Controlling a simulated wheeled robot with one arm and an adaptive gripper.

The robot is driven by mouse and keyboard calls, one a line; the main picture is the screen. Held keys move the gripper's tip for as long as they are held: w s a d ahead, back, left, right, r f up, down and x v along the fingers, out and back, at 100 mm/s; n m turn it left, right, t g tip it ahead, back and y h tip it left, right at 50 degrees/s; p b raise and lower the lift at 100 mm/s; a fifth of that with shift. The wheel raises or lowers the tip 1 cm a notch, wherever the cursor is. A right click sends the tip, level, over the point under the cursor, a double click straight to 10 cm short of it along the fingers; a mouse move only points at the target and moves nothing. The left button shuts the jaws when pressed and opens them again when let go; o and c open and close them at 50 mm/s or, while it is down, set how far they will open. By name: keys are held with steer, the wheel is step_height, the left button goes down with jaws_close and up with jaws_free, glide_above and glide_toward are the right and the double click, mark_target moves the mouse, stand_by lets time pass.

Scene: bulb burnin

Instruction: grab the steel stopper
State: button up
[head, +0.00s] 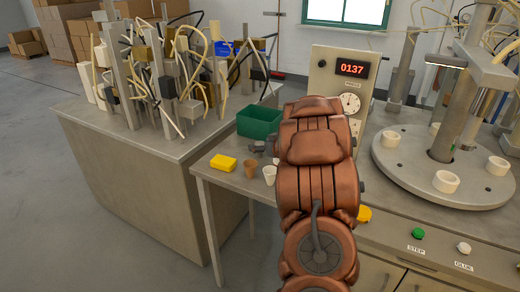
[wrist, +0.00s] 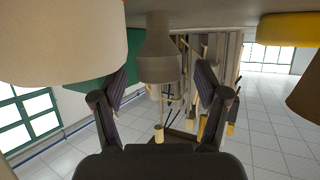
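The steel stopper (wrist: 158,58) shows in the wrist view as a grey, stepped round piece, wide at one end and narrow at the other. The wrist view looks upside down, with the tabletop along its top edge. My gripper (wrist: 163,78) is open, with one dark finger on each side of the stopper and a visible gap on both sides. I cannot tell how deep the stopper sits between the fingers. In the head view, my copper-coloured arm hides most of the gripper, and a small grey shape that may be the stopper (head: 257,149) shows beside the green bin.
Close around are a white cup (head: 270,175), a brown cup (head: 250,169), a yellow block (head: 223,162) and a green bin (head: 259,121). In the wrist view the white cup (wrist: 60,40) looms very near. A gauge panel (head: 340,85) and round turntable (head: 400,160) stand right.

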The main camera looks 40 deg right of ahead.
steer(key=c, duration=1.3)
